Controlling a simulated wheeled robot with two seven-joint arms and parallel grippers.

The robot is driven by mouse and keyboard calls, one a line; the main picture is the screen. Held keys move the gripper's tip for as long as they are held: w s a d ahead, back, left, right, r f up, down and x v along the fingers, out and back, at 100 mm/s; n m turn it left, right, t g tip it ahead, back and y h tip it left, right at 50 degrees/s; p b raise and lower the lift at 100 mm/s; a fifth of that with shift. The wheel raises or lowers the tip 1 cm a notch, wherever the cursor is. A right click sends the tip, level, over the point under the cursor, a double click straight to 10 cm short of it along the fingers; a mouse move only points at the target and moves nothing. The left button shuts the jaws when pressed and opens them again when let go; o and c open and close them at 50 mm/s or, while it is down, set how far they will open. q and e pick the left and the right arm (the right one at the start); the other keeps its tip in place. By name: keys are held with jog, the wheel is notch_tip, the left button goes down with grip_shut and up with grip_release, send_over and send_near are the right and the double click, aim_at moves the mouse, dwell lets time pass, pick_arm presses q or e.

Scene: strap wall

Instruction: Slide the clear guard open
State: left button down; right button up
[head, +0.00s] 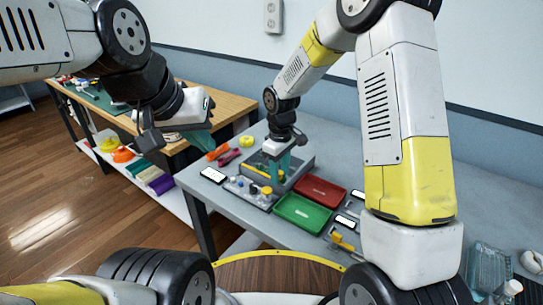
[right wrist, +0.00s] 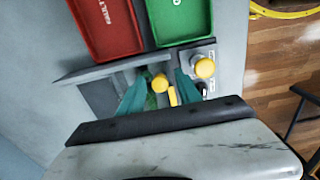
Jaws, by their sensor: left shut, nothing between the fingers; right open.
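The grey test station (head: 303,163) stands on the grey table, with a yellow part inside it. It also shows in the right wrist view (right wrist: 98,97). I cannot make out the clear guard's outline for certain in either view. My right gripper (head: 278,168) points down over the station with its teal fingers apart. In the right wrist view its fingers (right wrist: 158,92) stand either side of a yellow knob (right wrist: 160,83) and a small yellow piece (right wrist: 172,96); contact is unclear. My left gripper (head: 198,141) is shut and empty, in the air left of the station.
A red tray (head: 320,191) and a green tray (head: 302,213) lie right of the station. Orange (head: 217,152) and magenta (head: 229,157) tools lie behind-left. A yellow knob (right wrist: 204,68) stands at the station's front. A wooden bench (head: 225,104) is at left.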

jog(key=shift+s+f, duration=0.3)
jog(key=shift+f, duration=0.1)
jog(key=shift+a, duration=0.1)
jog(key=c, duration=0.7)
jog(key=shift+o, duration=0.2)
jog(key=shift+w+d, duration=0.9)
jog(key=shift+w, duration=0.45)
jog(key=shift+w+d, duration=0.9)
jog(key=shift+w, duration=0.45)
jog(key=shift+w+d, duration=0.9)
jog(key=shift+w, duration=0.45)
jog(key=o, duration=0.6)
jog(key=shift+w+r, duration=0.15)
jog(key=shift+r, duration=1.45)
jog(key=shift+w+r, duration=0.1)
jog(key=shift+r, duration=1.45)
